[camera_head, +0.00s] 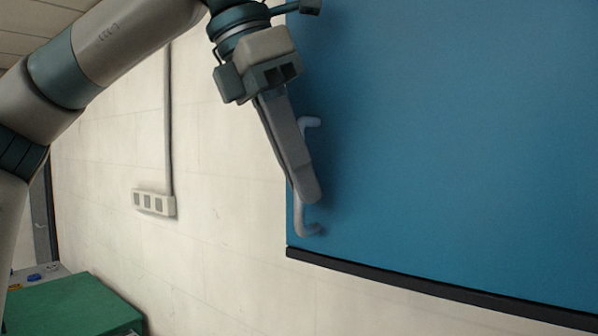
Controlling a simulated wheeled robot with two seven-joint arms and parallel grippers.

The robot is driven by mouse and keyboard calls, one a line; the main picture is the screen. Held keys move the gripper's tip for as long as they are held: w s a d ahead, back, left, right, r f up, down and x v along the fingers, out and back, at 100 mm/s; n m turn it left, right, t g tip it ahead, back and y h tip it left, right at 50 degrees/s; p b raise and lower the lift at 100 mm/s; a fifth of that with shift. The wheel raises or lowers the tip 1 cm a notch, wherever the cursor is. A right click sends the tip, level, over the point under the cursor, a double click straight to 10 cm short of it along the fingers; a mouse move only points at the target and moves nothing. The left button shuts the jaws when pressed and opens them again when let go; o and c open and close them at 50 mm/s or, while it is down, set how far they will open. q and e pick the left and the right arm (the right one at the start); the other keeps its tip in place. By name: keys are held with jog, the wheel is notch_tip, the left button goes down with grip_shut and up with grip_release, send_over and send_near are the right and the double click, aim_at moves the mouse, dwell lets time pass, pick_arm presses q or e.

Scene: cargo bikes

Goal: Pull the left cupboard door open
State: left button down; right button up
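A blue cupboard door (430,150) fills the right side of the head view, and I see no gap at its edges. Its pale bar handle (307,228) stands upright near the door's lower left corner. My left gripper (309,192) points down in front of the handle and hides its middle part. Only the handle's upper and lower ends show. The fingers overlap in this view, so I cannot tell whether they are open or closed around the handle. My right gripper is not in view.
A dark strip (440,288) runs along the cupboard's bottom edge. A socket strip (153,202) with a vertical conduit is on the white wall to the left. A green box-like surface (75,308) stands at the lower left. The wall area below the cupboard looks clear.

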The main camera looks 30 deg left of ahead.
aim_at(443, 187)
pick_arm(q)
jog(key=shift+d, duration=0.1)
jog(key=shift+d, duration=0.2)
jog(key=d+b, duration=0.1)
jog(key=d, duration=0.4)
jog(key=s+d+b, duration=0.1)
jog(key=d, duration=0.3)
jog(key=s+d+b, duration=0.1)
jog(key=d, duration=0.4)
jog(key=shift+s+d+f, duration=0.1)
jog(key=shift+d, duration=0.2)
jog(key=s+d, duration=0.2)
jog(key=d, duration=1.7)
jog(key=shift+s+p, duration=0.3)
jog(key=shift+p, duration=0.1)
jog(key=c, duration=2.1)
grip_release()
jog(key=shift+r, duration=0.25)
